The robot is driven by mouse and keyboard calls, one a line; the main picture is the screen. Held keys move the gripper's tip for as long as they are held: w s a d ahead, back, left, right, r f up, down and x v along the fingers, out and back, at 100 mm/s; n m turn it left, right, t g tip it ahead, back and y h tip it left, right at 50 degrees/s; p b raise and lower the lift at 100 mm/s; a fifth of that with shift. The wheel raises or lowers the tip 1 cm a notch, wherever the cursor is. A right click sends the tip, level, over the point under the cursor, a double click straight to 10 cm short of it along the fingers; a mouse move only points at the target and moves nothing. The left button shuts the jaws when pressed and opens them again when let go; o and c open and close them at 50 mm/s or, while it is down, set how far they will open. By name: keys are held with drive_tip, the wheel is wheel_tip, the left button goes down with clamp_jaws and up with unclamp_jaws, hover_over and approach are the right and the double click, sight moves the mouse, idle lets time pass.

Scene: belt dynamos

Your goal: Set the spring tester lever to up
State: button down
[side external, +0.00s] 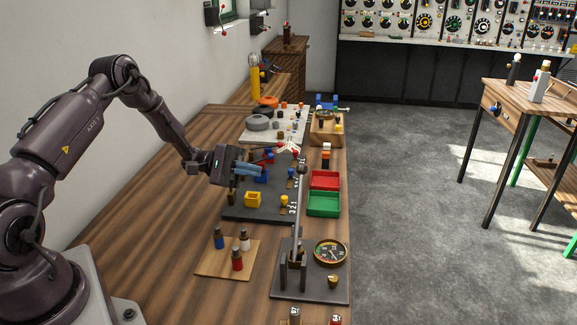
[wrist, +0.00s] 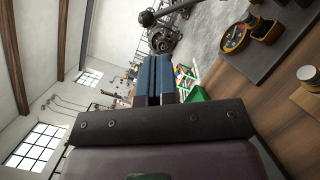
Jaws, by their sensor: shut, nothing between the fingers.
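The spring tester (side external: 312,284) stands near the front right of the bench. It has a dark base, two short posts and a round brass-rimmed gauge (side external: 330,252). Its grey lever (side external: 298,215) rises from between the posts to a round knob (side external: 301,168) and looks roughly upright; any lean in depth is hard to tell. My gripper (side external: 262,171) is shut and empty, with blue fingers, left of the knob and apart from it. In the wrist view, my fingers (wrist: 154,60) lie below the lever knob (wrist: 147,18), and the gauge (wrist: 236,38) is at upper right.
A red bin (side external: 325,180) and a green bin (side external: 323,204) stand right of the lever. A dark board (side external: 240,214) with a yellow block (side external: 253,199) lies below my gripper. A wooden board (side external: 228,262) with several small bottles is in front. Bare bench lies to the left.

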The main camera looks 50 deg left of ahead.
sight(298, 166)
drive_tip(key=shift+t, duration=0.6)
drive_tip(key=x, duration=0.3)
drive_tip(key=r+x, duration=0.1)
drive_tip(key=x, duration=0.5)
drive_tip(key=shift+w+a+r, duration=0.25)
drive_tip(key=shift+w, duration=0.1)
